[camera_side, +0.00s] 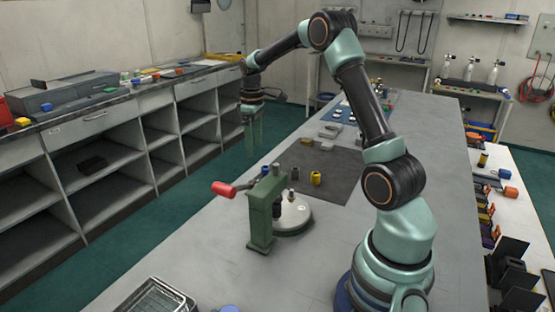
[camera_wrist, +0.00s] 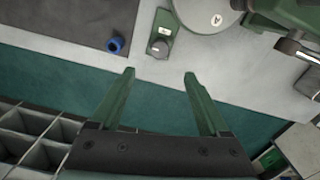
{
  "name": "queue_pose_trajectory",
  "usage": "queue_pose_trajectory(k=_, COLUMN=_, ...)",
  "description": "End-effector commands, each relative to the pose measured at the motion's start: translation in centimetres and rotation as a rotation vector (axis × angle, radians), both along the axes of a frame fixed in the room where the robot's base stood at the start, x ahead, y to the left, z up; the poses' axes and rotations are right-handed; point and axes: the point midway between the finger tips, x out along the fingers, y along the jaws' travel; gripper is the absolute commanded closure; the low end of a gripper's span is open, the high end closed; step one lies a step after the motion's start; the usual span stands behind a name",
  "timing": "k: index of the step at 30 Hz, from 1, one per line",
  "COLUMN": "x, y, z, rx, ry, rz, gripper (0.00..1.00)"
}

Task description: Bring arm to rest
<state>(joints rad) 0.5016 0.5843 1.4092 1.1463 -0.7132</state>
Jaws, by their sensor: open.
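My gripper (camera_side: 252,132) hangs in the air past the left edge of the grey workbench (camera_side: 190,238) in the side view, fingers pointing down. In the wrist view my gripper (camera_wrist: 160,78) has its two green fingers spread wide with nothing between them. Beyond the fingertips lie the green floor and the bench edge. My arm is raised and bent, reaching left across the bench from its base.
A green press (camera_side: 262,215) with a red handle (camera_side: 222,189) and a round grey base stands on the bench. A dark mat (camera_side: 325,165) with small fittings lies behind it. A blue ring (camera_wrist: 116,45) sits at the mat's corner. Shelves (camera_side: 120,150) line the left wall.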

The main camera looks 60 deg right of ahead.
Motion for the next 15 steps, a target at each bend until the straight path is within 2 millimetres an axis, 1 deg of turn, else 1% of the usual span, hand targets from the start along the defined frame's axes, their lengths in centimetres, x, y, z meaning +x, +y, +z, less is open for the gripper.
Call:
queue_pose_trajectory(k=2, x=0.0, y=0.5, z=0.6, rx=-0.005, ry=-0.009, rz=0.0, gripper=0.21)
queue_pose_trajectory(k=5, x=-0.1, y=2.1, z=2.1, rx=-0.017, ry=-0.034, rz=-0.009, gripper=0.21)
queue_pose_trajectory(k=10, x=-1.2, y=6.7, z=6.0, rx=-0.042, ry=-0.11, rz=-0.039, gripper=0.21)
queue_pose_trajectory(k=15, x=-3.3, y=11.4, z=8.9, rx=-0.05, ry=-0.193, rz=-0.076, gripper=0.21)
